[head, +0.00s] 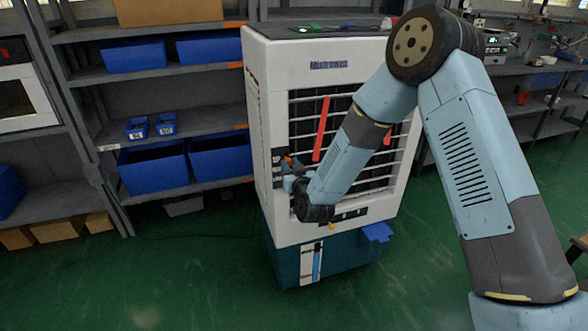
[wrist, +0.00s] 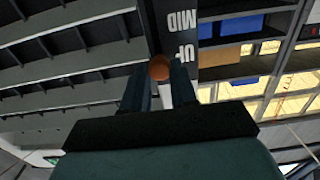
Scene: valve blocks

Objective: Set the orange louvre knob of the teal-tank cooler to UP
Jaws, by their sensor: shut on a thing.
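The cooler (head: 262,140) is a white cabinet marked "Mistraven" on a teal tank (head: 345,258). The orange louvre knob (wrist: 159,68) sits between the two fingertips of my gripper (wrist: 160,82) in the wrist view, and the jaws are shut on it. Beside it, upside down, are the labels UP (wrist: 186,53) and MID (wrist: 182,20); the knob lies closest to UP. In the head view a bit of the orange knob (head: 289,160) shows at the left edge of the cooler's front, with my gripper (head: 291,174) at it, partly hidden by my wrist.
Shelves with blue bins (head: 153,168) stand to the left, and more shelving is behind on the right. The green floor (head: 180,270) in front is clear.

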